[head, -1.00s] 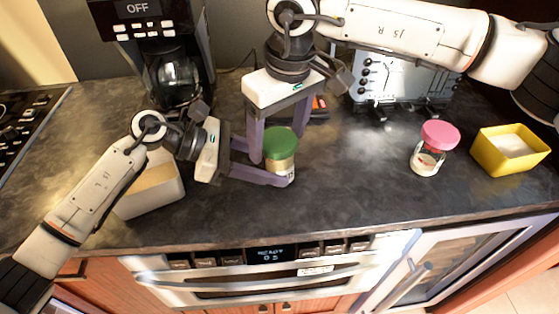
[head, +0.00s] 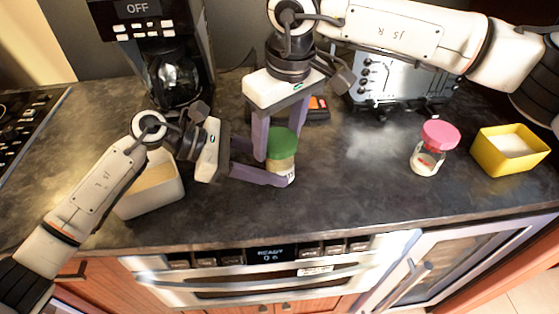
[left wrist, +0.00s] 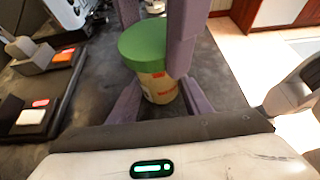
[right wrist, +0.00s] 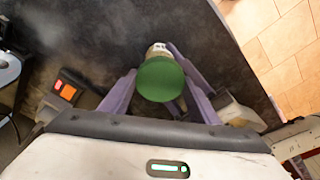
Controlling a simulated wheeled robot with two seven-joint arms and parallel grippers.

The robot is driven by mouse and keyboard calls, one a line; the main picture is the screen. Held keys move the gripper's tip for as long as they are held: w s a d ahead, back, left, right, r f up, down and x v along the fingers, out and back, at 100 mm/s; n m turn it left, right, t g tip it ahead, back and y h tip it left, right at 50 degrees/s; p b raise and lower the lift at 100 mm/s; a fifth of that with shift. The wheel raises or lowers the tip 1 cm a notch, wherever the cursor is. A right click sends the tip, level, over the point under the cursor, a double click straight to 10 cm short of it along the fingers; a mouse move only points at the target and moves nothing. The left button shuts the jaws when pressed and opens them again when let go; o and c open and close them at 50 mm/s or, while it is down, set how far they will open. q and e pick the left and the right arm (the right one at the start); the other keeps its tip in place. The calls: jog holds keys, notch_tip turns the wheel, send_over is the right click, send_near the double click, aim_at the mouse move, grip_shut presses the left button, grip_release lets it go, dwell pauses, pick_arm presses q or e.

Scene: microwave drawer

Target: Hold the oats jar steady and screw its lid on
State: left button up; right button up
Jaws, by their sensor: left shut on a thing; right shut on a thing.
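The oats jar (head: 283,167) stands on the counter with a cream body and a label. Its green lid (head: 283,142) sits on top, and I cannot tell how tightly it is screwed. My left gripper (head: 277,174) reaches in low from the left and is shut on the jar body, which shows between its fingers in the left wrist view (left wrist: 160,88). My right gripper (head: 280,140) comes down from above and is shut on the lid, seen top-on in the right wrist view (right wrist: 161,80). Its fingers partly hide the jar in the head view.
A clear jar with a pink lid (head: 439,135) and a yellow bin (head: 510,162) stand at the right. A pale bin (head: 160,201) stands behind my left arm. A coffee maker (head: 160,35) is at the back left. The counter between the jars is clear.

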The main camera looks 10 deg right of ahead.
jog(key=m, duration=0.5)
jog(key=shift+m+h, duration=0.4)
jog(key=m, duration=0.5)
jog(key=shift+m+h, duration=0.3)
jog(key=shift+h, duration=0.1)
jog(key=m, duration=0.5)
jog(key=shift+h, duration=0.4)
jog(key=m+g, duration=0.1)
jog(key=m, duration=0.4)
jog(key=shift+s+f+m, duration=0.1)
jog(key=shift+m, duration=0.3)
jog(key=o, duration=1.1)
jog(key=shift+c, duration=0.2)
jog(key=shift+r, duration=2.6)
